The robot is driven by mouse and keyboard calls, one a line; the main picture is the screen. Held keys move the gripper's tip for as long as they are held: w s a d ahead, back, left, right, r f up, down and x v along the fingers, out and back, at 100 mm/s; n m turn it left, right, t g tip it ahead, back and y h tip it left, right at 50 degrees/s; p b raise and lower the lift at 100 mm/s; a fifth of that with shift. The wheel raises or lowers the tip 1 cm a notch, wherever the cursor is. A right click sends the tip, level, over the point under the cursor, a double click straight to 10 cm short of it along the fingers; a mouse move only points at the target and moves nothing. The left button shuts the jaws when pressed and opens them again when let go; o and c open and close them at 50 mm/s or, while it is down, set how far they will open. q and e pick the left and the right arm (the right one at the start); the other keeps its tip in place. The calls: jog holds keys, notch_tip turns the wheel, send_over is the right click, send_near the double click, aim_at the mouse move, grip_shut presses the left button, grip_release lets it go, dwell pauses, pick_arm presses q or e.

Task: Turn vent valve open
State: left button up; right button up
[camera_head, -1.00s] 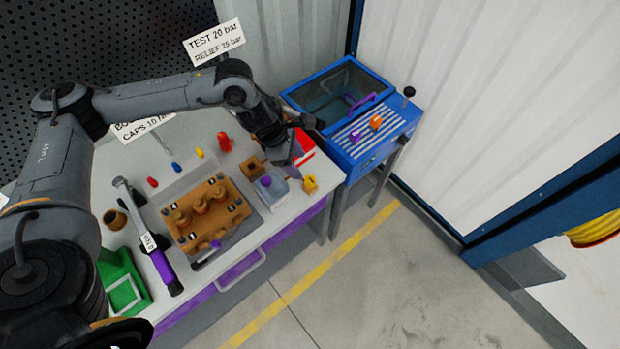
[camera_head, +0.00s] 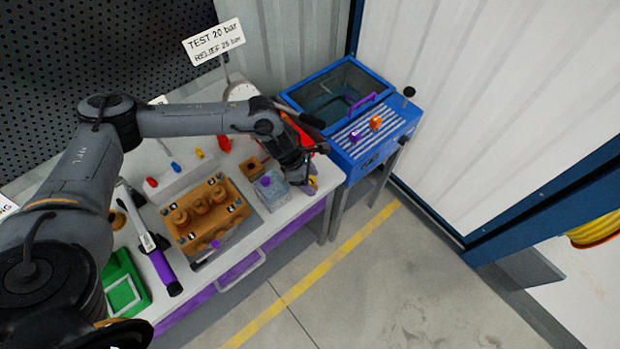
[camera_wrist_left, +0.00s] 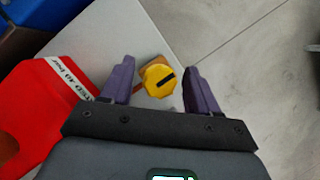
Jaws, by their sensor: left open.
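The vent valve appears to be the yellow knob (camera_wrist_left: 154,76) with a black bar across its top, on a small brown body at the bench edge in the left wrist view. My left gripper (camera_wrist_left: 158,68) is open, with one purple finger on each side of the knob and visible gaps between. In the head view the left gripper (camera_head: 309,187) points down at the right end of the bench, and it mostly hides the knob. Whether the fingers are level with the knob is unclear. My right gripper is not in view.
A red object (camera_wrist_left: 48,115) with a printed strip lies left of the knob. A clear box with a purple knob (camera_head: 265,181) and the brown pump block (camera_head: 206,216) stand on the bench. A blue tank (camera_head: 338,92) stands to the right. The floor in front is clear.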

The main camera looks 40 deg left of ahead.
pick_arm(q)
jog(key=c, duration=1)
jog(key=shift+c, duration=0.2)
